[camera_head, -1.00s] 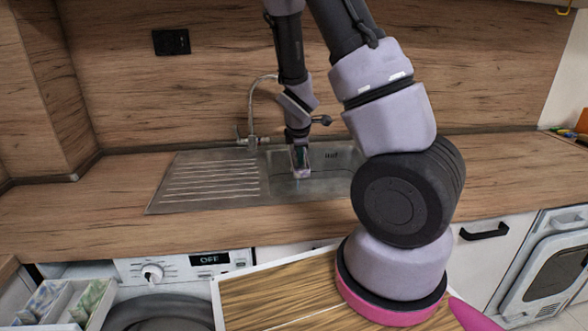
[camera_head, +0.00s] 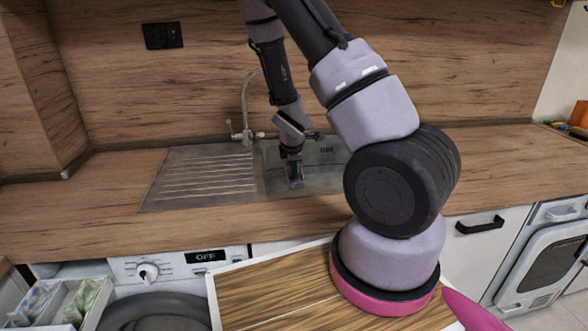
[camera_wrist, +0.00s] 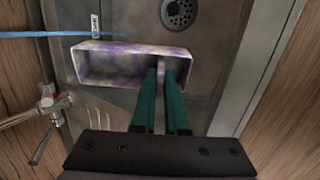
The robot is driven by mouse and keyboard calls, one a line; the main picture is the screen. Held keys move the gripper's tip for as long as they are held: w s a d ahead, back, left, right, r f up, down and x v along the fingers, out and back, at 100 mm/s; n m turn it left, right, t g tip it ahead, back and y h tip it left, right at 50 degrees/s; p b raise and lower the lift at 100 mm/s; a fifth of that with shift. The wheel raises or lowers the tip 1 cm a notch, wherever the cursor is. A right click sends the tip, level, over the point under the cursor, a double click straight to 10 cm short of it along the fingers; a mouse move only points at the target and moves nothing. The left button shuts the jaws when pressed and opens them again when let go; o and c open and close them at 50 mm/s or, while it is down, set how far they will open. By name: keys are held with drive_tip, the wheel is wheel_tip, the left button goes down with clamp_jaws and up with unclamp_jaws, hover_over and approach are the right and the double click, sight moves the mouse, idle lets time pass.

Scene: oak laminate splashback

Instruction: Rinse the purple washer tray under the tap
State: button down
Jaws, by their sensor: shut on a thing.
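The purple washer tray (camera_wrist: 125,66) is a pale, purple-marbled open box. In the wrist view it lies over the grey sink, with its open side facing the camera. My gripper (camera_wrist: 163,70) has its two green fingers shut on the tray's wall near its right end. In the head view my gripper (camera_head: 294,182) is low in the sink basin (camera_head: 325,180), and the tray is hard to make out there. The tap (camera_head: 247,132) stands behind the sink, left of my gripper; its handle (camera_wrist: 48,102) shows in the wrist view. A thin blue line (camera_wrist: 55,34) runs towards the tray; it may be water.
The ribbed drainer (camera_head: 205,178) lies left of the basin. The drain (camera_wrist: 178,12) shows past the tray in the wrist view. Wooden worktop (camera_head: 80,215) surrounds the sink and is clear at left. An open drawer (camera_head: 60,300) juts out at lower left.

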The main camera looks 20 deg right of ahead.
drive_tip(key=w+d+f, duration=0.1)
drive_tip(key=w+d, duration=0.1)
drive_tip(key=w, duration=0.4)
drive_tip(key=w+d+f, duration=0.1)
drive_tip(key=w+d, duration=0.2)
drive_tip(key=w, duration=0.3)
drive_tip(key=shift+d+f, duration=0.3)
drive_tip(key=shift+f, duration=0.05)
idle(0.4)
drive_tip(key=shift+d, duration=0.1)
drive_tip(key=shift+s+d, duration=0.3)
drive_tip(key=shift+d, duration=0.15)
drive_tip(key=shift+w+a, duration=0.1)
drive_tip(key=shift+a, duration=0.05)
drive_tip(key=shift+w+a, duration=0.2)
drive_tip(key=shift+a, duration=0.2)
drive_tip(key=shift+d, duration=0.1)
drive_tip(key=shift+s+d, duration=0.25)
drive_tip(key=shift+d, duration=0.2)
